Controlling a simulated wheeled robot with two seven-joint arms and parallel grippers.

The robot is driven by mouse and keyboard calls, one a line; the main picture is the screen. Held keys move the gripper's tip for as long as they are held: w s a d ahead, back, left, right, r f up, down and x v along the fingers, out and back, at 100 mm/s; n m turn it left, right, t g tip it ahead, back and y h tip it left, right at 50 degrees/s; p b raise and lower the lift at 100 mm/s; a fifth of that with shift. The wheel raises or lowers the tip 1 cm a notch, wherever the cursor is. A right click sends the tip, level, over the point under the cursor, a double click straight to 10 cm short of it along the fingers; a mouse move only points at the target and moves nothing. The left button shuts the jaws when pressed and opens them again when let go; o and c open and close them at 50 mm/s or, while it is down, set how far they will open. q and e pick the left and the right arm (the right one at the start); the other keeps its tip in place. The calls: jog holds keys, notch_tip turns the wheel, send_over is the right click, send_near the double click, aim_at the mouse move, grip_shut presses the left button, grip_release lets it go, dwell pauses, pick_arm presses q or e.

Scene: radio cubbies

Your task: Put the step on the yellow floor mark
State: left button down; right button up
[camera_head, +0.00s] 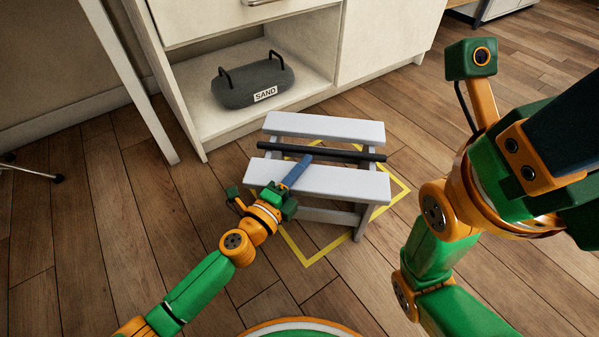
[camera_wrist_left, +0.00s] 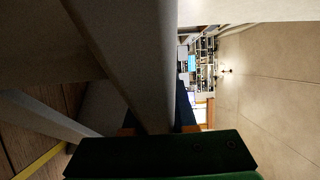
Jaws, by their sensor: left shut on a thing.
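The step (camera_head: 340,182) is a pale grey two-tread stool with a dark bar (camera_head: 350,154) between its treads. It is over the yellow floor mark (camera_head: 323,252), a square outline partly hidden by it. I cannot tell whether all its feet touch the floor.
A white cabinet (camera_head: 390,35) stands behind the step. A grey sandbag (camera_head: 254,84) labelled SAND lies in its open lower cubby. A pale table leg (camera_head: 135,90) stands at the left. Wooden floor is clear left and right of the step.

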pick_arm(q)
jog(key=shift+r, duration=0.15)
jog(key=shift+f, duration=0.2)
jog(key=c, duration=0.7)
grip_release()
jog(key=shift+r, duration=0.1)
jog(key=shift+s+a+p, duration=0.1)
jog(key=shift+s+p, duration=0.1)
jog(key=shift+p, duration=0.1)
jog(key=v, duration=1.1)
jog(key=shift+s+a+p, duration=0.15)
jog(key=shift+s+p, duration=0.15)
